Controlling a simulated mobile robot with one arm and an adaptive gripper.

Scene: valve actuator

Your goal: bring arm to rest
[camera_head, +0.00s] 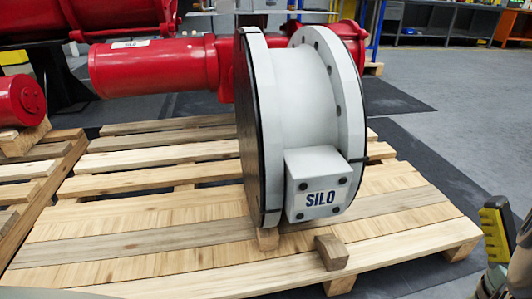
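The valve actuator lies on a wooden pallet (150,252). Its large white round housing (305,95) stands on edge, with black rims and a white box marked SILO at its lower front. A red cylinder (155,67) reaches out to the left behind the housing. No gripper fingers can be made out, so I cannot see whether my gripper holds anything.
A small wooden block (331,252) sits at the pallet's front edge. Another pallet with a red cylinder (20,100) stands at the left. More red equipment is behind. Grey floor (440,110) is open at the right, with workbenches at the back.

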